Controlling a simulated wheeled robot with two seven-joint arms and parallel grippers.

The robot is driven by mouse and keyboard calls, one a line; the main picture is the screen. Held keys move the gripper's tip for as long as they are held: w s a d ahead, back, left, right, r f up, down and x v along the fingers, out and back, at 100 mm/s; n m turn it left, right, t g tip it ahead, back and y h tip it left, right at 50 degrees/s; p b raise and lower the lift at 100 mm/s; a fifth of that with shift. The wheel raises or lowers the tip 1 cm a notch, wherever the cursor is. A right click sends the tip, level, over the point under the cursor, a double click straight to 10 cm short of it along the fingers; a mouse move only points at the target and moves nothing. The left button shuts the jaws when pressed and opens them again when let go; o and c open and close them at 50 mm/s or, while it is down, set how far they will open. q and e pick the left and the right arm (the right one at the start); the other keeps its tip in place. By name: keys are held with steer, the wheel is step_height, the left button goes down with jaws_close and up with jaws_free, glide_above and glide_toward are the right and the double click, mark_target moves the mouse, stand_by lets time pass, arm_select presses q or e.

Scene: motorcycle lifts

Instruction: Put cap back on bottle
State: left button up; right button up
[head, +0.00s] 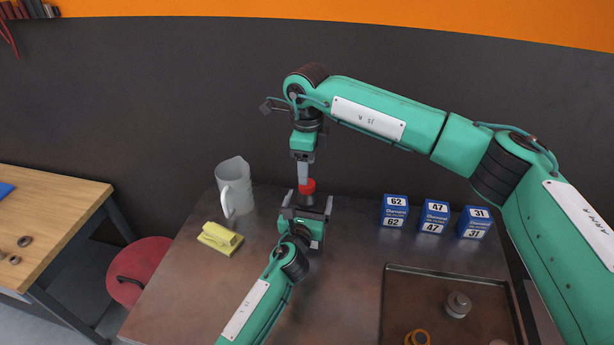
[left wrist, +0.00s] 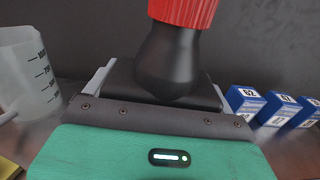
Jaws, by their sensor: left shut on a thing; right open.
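A dark bottle (head: 309,201) stands upright near the back of the metal table, partly hidden by my left gripper. My left gripper (head: 307,205) is shut on it from the front. In the left wrist view the black bottle (left wrist: 170,65) rises between the gripper's fingers. The red cap (head: 306,186) sits on top of the bottle's neck, and its ribbed side (left wrist: 184,10) shows at the top edge of the left wrist view. I cannot tell whether it is screwed down. My right gripper (head: 304,178) points down just above the cap, with its jaws open; contact is unclear.
A clear measuring jug (head: 236,188) and a yellow block-like item (head: 220,238) are to the left. Several blue numbered boxes (head: 434,216) stand at the back right. A dark tray (head: 395,300) with metal parts lies front right. A red stool (head: 138,270) is left of the table.

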arm_select(q)
steer(key=o, duration=1.7)
arm_select(e)
step_height(320, 180, up, 7)
steer(key=shift+f, duration=0.15)
arm_select(q)
steer(key=shift+s, duration=0.1)
steer(key=b+v, duration=0.2)
steer(key=v, duration=1.1)
steer(key=shift+s, duration=0.3)
arm_select(e)
step_height(320, 180, down, 2)
arm_select(q)
steer(key=shift+a, duration=0.1)
